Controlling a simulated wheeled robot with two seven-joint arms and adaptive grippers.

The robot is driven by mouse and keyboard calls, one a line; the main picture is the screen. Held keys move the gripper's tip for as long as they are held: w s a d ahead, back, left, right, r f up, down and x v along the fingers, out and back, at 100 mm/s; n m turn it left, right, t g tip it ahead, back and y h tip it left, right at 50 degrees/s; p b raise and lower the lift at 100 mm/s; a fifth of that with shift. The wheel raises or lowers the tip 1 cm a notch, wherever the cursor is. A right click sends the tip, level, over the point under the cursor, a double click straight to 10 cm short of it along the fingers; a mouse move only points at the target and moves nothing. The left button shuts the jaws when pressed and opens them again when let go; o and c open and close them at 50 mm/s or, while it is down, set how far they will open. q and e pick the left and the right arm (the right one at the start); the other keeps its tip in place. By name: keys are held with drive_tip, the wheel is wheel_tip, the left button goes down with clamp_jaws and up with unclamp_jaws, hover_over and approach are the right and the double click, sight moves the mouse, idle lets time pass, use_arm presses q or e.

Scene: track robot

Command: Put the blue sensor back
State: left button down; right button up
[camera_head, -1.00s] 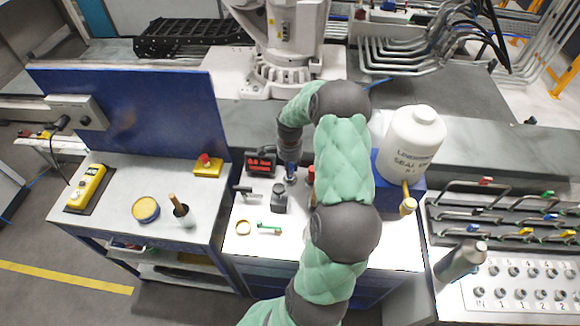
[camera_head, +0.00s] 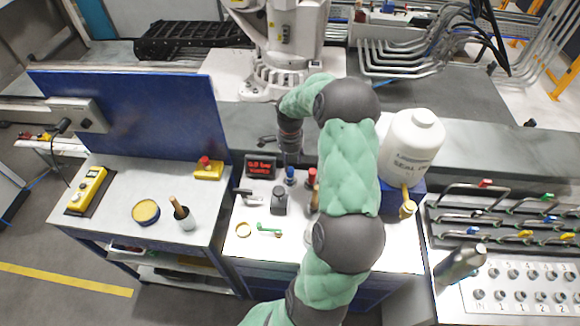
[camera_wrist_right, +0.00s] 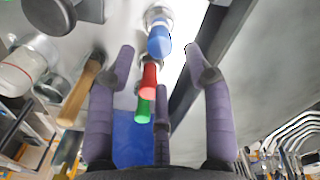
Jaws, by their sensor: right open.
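The blue sensor (camera_head: 290,176) stands upright on the white bench, just right of the small display. It also shows in the right wrist view (camera_wrist_right: 159,42), its base in a round metallic fitting. My right gripper (camera_head: 290,155) is open and empty just above it, apart from it. In the wrist view the spread fingers (camera_wrist_right: 160,58) have the blue sensor beyond their tips. A red sensor (camera_head: 311,177) stands to its right, and a green one (camera_wrist_right: 143,108) shows in the wrist view; my arm hides the green one in the head view. My left gripper is out of view.
A display with red digits (camera_head: 261,166), a dark block (camera_head: 279,200), a green-handled piece (camera_head: 269,230) and a yellow ring (camera_head: 243,229) are on the bench. A large white bottle (camera_head: 411,145) stands at right.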

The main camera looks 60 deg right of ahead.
wheel_tip(320, 180, up, 7)
drive_tip(key=shift+f, duration=0.2)
drive_tip(key=shift+r+p, duration=0.1)
drive_tip(key=shift+p, duration=0.25)
